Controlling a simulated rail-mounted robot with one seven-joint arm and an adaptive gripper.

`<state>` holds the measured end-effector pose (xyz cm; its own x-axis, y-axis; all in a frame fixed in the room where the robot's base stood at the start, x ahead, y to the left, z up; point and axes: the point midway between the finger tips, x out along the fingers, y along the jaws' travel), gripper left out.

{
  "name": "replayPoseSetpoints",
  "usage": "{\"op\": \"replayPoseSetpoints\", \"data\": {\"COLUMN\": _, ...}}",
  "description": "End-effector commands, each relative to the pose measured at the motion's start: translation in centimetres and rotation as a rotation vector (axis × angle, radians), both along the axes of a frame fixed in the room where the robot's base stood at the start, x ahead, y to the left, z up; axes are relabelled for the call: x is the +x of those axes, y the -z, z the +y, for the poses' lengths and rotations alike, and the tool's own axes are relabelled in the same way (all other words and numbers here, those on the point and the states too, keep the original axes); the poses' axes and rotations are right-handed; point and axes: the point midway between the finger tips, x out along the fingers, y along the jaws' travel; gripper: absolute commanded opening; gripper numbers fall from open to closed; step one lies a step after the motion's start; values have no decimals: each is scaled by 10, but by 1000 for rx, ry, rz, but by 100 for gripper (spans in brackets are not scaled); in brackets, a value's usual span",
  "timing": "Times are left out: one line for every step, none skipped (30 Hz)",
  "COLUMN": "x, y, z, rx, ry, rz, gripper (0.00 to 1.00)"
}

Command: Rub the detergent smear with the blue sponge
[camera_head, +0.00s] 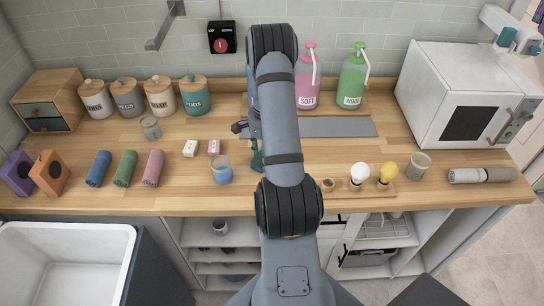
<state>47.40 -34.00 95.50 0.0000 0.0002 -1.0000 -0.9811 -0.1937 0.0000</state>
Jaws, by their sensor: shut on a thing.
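My arm stands upright across the middle of the view and hides the counter behind it. My gripper is mostly hidden behind it; only a small dark piece (240,126) shows at the arm's left edge, and I cannot make out the fingers. Just below, a small dark teal thing (257,158) shows partly at the arm's edge on the counter; I cannot tell what it is. I cannot make out the blue sponge or the detergent smear. A flat grey mat (345,126) lies at the back of the counter, partly behind the arm.
Canisters (160,97) line the back left; pink (306,86) and green (352,80) pump bottles stand behind the mat. Rolled towels (125,168), soap bars (190,148) and a cup (221,172) lie left; a bulb tray (345,187), jar (418,166) and microwave (465,95) stand right.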

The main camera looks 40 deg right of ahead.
Motion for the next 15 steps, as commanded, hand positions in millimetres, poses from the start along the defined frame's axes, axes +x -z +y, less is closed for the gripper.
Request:
{"op": "replayPoseSetpoints", "data": {"x": 4, "y": 1, "z": 4, "rx": 0, "ry": -2, "rz": 0, "gripper": 31}}
{"op": "replayPoseSetpoints", "data": {"x": 5, "y": 2, "z": 6, "rx": 0, "ry": -1, "rz": 0, "gripper": 31}}
{"op": "replayPoseSetpoints", "data": {"x": 8, "y": 1, "z": 8, "rx": 0, "ry": 0, "rz": -1, "gripper": 31}}
{"op": "replayPoseSetpoints", "data": {"x": 9, "y": 1, "z": 9, "rx": 0, "ry": 1, "rz": -1, "gripper": 31}}
{"op": "replayPoseSetpoints", "data": {"x": 11, "y": 1, "z": 11, "rx": 0, "ry": 1, "rz": 0, "gripper": 31}}
{"op": "replayPoseSetpoints", "data": {"x": 14, "y": 2, "z": 13, "rx": 0, "ry": 1, "rz": 0, "gripper": 31}}
{"op": "replayPoseSetpoints", "data": {"x": 15, "y": 2, "z": 15, "rx": 0, "ry": 2, "rz": 0, "gripper": 31}}
{"op": "replayPoseSetpoints", "data": {"x": 17, "y": 1, "z": 16, "rx": -1, "ry": 4, "rz": -1, "gripper": 31}}
{"op": "replayPoseSetpoints", "data": {"x": 19, "y": 1, "z": 18, "rx": 0, "ry": 5, "rz": -1, "gripper": 31}}
{"op": "replayPoseSetpoints", "data": {"x": 20, "y": 1, "z": 20, "rx": 0, "ry": 6, "rz": 0, "gripper": 31}}
{"op": "replayPoseSetpoints", "data": {"x": 22, "y": 2, "z": 22, "rx": 1, "ry": 6, "rz": 0, "gripper": 31}}
{"op": "replayPoseSetpoints", "data": {"x": 24, "y": 1, "z": 24, "rx": 0, "ry": 7, "rz": -1, "gripper": 31}}
{"op": "replayPoseSetpoints", "data": {"x": 26, "y": 1, "z": 26, "rx": 0, "ry": 8, "rz": 0, "gripper": 31}}
{"op": "replayPoseSetpoints", "data": {"x": 28, "y": 1, "z": 27, "rx": 1, "ry": 9, "rz": 0, "gripper": 31}}
{"op": "replayPoseSetpoints", "data": {"x": 30, "y": 2, "z": 29, "rx": 0, "ry": 10, "rz": 0, "gripper": 31}}
